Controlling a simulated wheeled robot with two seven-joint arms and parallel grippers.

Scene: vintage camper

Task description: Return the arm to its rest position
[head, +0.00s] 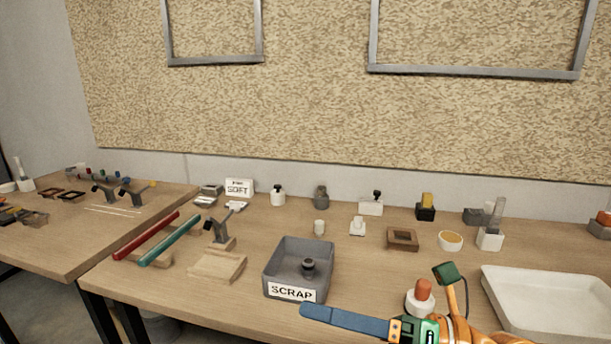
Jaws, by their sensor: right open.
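My right gripper (345,321) comes in from the bottom right. Its blue finger points left, just in front of the grey SCRAP bin (283,264) in the picture, near the bench's front edge. It is open, and I see nothing held in it. The orange wrist and green gripper body are cut off by the bottom of the frame. My left arm and gripper are not in view.
A dark knobbed piece (308,267) sits in the bin. A white tray (500,280) lies to the right. Red (147,236) and teal (170,239) rods lie left. Small items line the bench's back.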

